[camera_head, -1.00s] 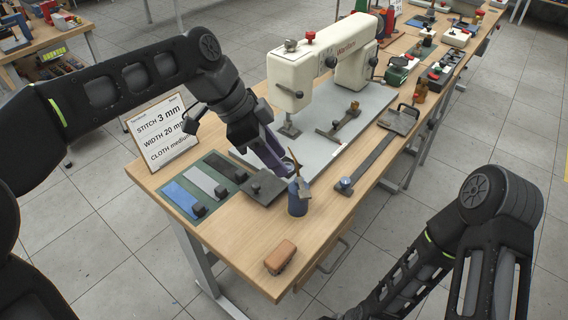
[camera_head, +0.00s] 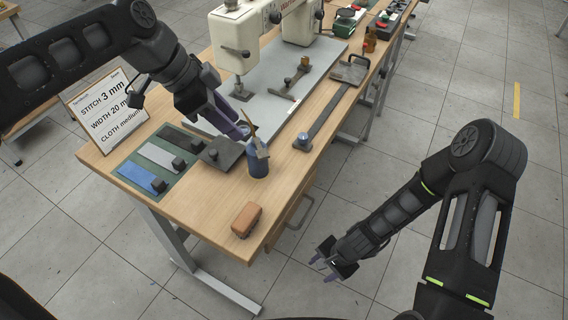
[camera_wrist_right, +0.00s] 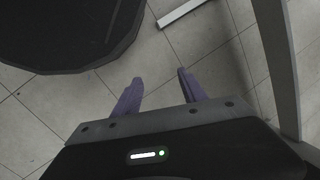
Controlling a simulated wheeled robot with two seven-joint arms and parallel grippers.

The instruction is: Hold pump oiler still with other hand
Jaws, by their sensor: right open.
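The pump oiler (camera_head: 258,162) is a small dark blue can with a thin brass-coloured spout and a grey top piece. It stands upright near the front edge of the wooden table in the head view. My left gripper (camera_head: 243,130) has its purple fingers right beside the oiler's top, from the upper left. I cannot tell whether they grip it. My right gripper (camera_head: 321,270) is open and empty, away from the table, in front of its edge and to the oiler's lower right. In the right wrist view its purple fingers (camera_wrist_right: 160,77) are apart with only floor beyond them.
A brown block (camera_head: 246,220) lies near the table's front corner. A dark square plate (camera_head: 221,153) and cloth swatches (camera_head: 158,156) lie left of the oiler. A long lever tool (camera_head: 326,112) lies to its right. The sewing machine (camera_head: 236,42) stands behind. A drawer handle (camera_head: 302,210) juts from the table's side.

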